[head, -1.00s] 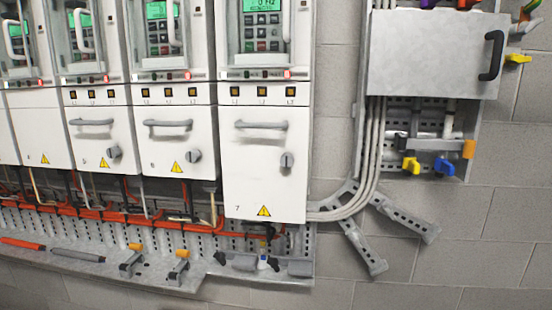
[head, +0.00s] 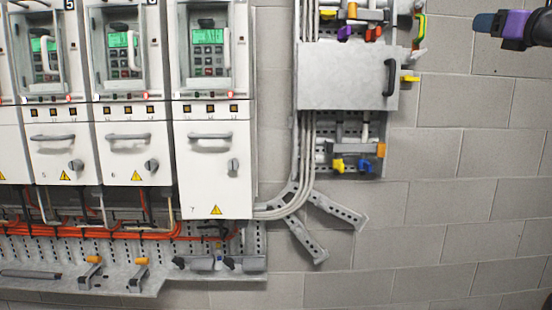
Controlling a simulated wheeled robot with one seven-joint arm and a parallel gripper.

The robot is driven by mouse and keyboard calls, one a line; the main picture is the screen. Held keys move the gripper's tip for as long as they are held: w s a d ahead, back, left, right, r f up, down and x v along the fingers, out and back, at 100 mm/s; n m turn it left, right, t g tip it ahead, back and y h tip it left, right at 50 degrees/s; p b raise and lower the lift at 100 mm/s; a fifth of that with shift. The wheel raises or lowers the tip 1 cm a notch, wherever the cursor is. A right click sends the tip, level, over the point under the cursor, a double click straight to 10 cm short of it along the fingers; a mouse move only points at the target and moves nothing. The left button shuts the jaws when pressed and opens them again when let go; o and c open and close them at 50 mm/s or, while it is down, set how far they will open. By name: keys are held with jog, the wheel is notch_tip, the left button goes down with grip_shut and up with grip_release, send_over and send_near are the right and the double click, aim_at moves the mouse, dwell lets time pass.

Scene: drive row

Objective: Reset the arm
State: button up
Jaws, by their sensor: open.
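I cannot make out my gripper's fingers anywhere in the head view. A blue-tipped, purple and black part (head: 512,28) juts in at the upper right; I cannot tell what it belongs to. A row of white drive cabinets (head: 216,170) fills the left, with lit green displays (head: 208,62), keypads, white upper handles and grey lower handles. The lower doors that show in full look shut. A grey box cover (head: 345,78) with a black handle (head: 390,77) is on the wall right of the cabinets.
A metal shelf (head: 130,285) with clamps and tools runs below the cabinets. Orange cables (head: 110,230) pass above it. Grey conduits (head: 300,190) and slotted brackets (head: 335,211) are beside the last cabinet. Yellow and blue levers (head: 338,165) hang below the box. The block wall (head: 450,200) at right is bare.

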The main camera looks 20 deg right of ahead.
jog(key=a+f+n+g+y, duration=0.3)
jog(key=a+f+n+g, duration=0.2)
jog(key=a+f+n, duration=0.7)
jog(key=a+f+n+g+y, duration=0.45)
jog(key=a+f+n, duration=0.2)
jog(key=a, duration=0.85)
jog(key=s+a+f+n+g+h, duration=0.3)
jog(key=s+f+n, duration=0.3)
jog(key=f+n, duration=0.2)
jog(key=s+a+f+n+g+h, duration=0.3)
jog(key=s+a+f+n, duration=0.2)
jog(key=f+n, duration=0.4)
jog(key=shift+s+a+f+n, duration=0.25)
jog(key=shift+s+a+n, duration=0.1)
jog(key=shift+s, duration=0.45)
